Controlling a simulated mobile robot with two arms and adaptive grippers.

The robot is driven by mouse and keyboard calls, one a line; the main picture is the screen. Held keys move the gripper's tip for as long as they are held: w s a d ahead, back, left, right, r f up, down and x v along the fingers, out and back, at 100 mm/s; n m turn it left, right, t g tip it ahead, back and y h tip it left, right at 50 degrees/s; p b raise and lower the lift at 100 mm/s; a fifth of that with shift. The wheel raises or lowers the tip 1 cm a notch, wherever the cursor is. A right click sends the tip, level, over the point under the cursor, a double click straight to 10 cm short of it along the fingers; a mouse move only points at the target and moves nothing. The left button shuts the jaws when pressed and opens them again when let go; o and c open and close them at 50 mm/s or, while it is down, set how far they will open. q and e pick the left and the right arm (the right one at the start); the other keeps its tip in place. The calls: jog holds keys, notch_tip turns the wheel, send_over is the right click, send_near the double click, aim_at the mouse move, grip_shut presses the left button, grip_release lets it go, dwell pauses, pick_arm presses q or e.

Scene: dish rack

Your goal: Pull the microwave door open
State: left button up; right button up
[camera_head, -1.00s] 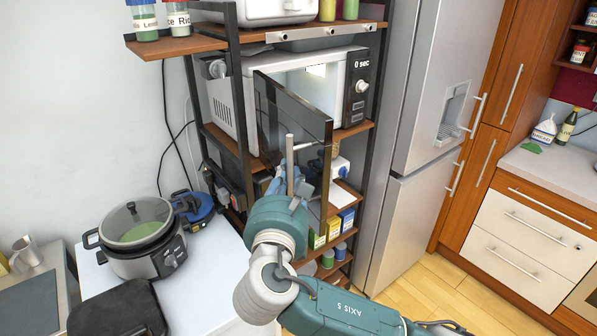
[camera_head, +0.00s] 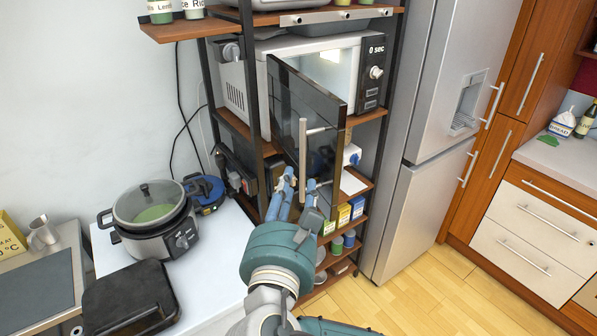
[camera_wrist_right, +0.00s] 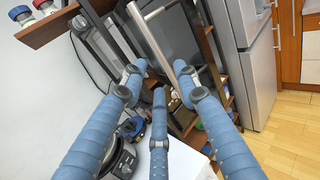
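The white microwave (camera_head: 240,90) stands on a shelf of the rack, its lit inside partly showing. Its dark glass door (camera_head: 325,125) stands swung well out from the body. The silver bar handle (camera_head: 303,155) is on the door's outer face; it also shows in the right wrist view (camera_wrist_right: 160,45). My right gripper (camera_head: 300,185) is just below and in front of the handle's lower end. In the right wrist view its blue fingers (camera_wrist_right: 160,85) are spread, with nothing held between them and the handle beyond their tips. My left gripper is in neither view.
A slow cooker (camera_head: 150,218) and a black flat appliance (camera_head: 130,300) stand on the white table (camera_head: 215,270) at left. The fridge (camera_head: 425,190) stands right of the rack. Small boxes (camera_head: 343,215) and jars fill the lower shelves. Floor (camera_head: 430,290) is clear at right.

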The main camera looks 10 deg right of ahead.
jog(key=v, duration=0.2)
jog(key=shift+s+a, duration=0.1)
jog(key=shift+s, duration=0.15)
